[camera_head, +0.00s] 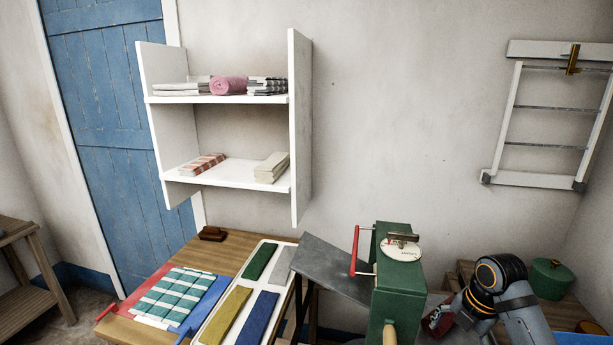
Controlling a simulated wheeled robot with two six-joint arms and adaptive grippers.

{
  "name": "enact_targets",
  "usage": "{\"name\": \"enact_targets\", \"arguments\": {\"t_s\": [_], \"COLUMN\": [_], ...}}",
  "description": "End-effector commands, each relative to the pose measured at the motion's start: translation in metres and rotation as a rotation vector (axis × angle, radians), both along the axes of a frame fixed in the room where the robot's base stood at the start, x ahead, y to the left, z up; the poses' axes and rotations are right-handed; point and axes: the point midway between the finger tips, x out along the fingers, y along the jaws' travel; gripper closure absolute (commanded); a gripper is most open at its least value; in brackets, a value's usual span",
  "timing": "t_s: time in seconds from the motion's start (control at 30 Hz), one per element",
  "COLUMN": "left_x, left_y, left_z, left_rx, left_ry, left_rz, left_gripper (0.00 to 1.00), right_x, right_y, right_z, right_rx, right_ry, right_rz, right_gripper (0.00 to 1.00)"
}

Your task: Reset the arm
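My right arm (496,280), grey and black with orange rings, comes in at the lower right and bends down behind the right side of a green box-like machine (398,290). Its dark end (460,316) is low in the picture, close beside a small dark red thing (434,321). The fingers cannot be made out, so I cannot tell whether they are open, shut or touching the red thing. My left arm and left gripper are not in view.
The machine has a red handle (354,252) and a white dial (401,253). A white tray (262,246) with coloured strips and a striped cloth (174,296) lie on the wooden table. A green lidded pot (551,279) stands right. A white shelf (301,130) holds folded cloths.

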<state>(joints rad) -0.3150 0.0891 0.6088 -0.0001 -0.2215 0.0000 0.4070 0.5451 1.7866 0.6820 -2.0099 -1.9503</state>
Motion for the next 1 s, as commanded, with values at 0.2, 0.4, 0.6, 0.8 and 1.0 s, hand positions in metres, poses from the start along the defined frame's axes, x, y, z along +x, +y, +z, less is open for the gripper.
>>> {"name": "enact_targets", "arguments": {"t_s": [0.2, 0.4, 0.6, 0.8, 1.0], "left_x": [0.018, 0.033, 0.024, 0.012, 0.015], "left_y": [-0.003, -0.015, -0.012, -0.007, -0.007], "left_z": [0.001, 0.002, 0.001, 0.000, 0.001], "left_rx": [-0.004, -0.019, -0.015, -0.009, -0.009], "left_ry": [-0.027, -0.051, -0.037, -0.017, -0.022], "left_rz": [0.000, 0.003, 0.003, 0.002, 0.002], "left_gripper": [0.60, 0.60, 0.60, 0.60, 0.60], "right_x": [-0.015, -0.038, -0.074, -0.119, -0.157], "right_y": [0.018, 0.038, 0.063, 0.083, 0.092], "right_z": [-0.031, -0.062, -0.095, -0.117, -0.122], "right_rx": [0.008, 0.027, 0.077, 0.159, 0.249], "right_ry": [0.005, 0.002, -0.012, -0.035, -0.062], "right_rz": [-0.188, -0.432, -0.784, -1.205, -1.586], "right_gripper": [0.20, 0.20, 0.20, 0.20, 0.20]}}
